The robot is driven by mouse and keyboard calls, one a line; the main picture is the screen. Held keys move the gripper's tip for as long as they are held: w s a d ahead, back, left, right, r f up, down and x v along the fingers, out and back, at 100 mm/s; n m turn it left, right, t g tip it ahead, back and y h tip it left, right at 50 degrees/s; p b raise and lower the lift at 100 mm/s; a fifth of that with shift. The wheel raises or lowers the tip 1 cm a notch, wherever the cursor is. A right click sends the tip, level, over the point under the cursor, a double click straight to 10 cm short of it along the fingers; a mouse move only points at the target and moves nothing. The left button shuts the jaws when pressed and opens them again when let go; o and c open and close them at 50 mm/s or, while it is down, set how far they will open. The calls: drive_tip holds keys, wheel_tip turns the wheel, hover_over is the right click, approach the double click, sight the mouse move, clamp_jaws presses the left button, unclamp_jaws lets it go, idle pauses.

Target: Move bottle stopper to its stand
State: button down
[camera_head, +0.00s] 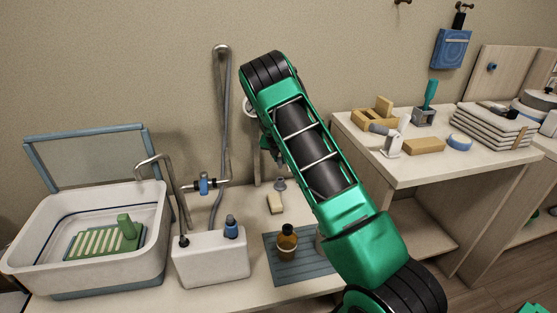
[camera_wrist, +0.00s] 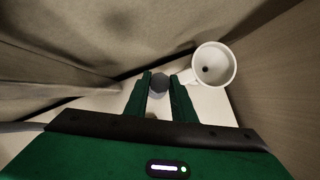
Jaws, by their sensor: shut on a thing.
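My gripper (camera_wrist: 158,84) is shut on a dark grey rounded piece, the bottle stopper (camera_wrist: 158,81), which shows between the two green fingertips in the wrist view. In the head view my gripper (camera_head: 275,158) is low in front of the wall, partly hidden behind my arm. A small grey piece (camera_head: 280,184) shows just below it, over the back of the counter. I cannot tell whether this is the held stopper or its stand. An amber bottle with a dark top (camera_head: 287,239) stands on a blue-grey mat (camera_head: 295,268). I cannot pick out the stand for certain.
A white mug (camera_wrist: 212,65) is close to the right of my fingers. A beige block (camera_head: 275,203) lies nearby on the counter. A white tank with a bent spout (camera_head: 210,262) and a white basin (camera_head: 40,235) stand left. A higher table (camera_head: 365,154) is right.

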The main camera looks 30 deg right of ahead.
sight(280, 167)
drive_tip(key=shift+f, duration=2.65)
drive_tip(key=shift+d+f, duration=0.1)
drive_tip(key=shift+f, duration=1.65)
drive_tip(key=c, duration=1.4)
unclamp_jaws()
drive_tip(key=o, duration=0.4)
drive_tip(key=shift+d, duration=0.1)
drive_tip(key=shift+c, duration=0.2)
drive_tip(key=shift+a+r, duration=0.2)
drive_tip(key=shift+s+r, duration=0.1)
drive_tip(key=shift+r, duration=0.1)
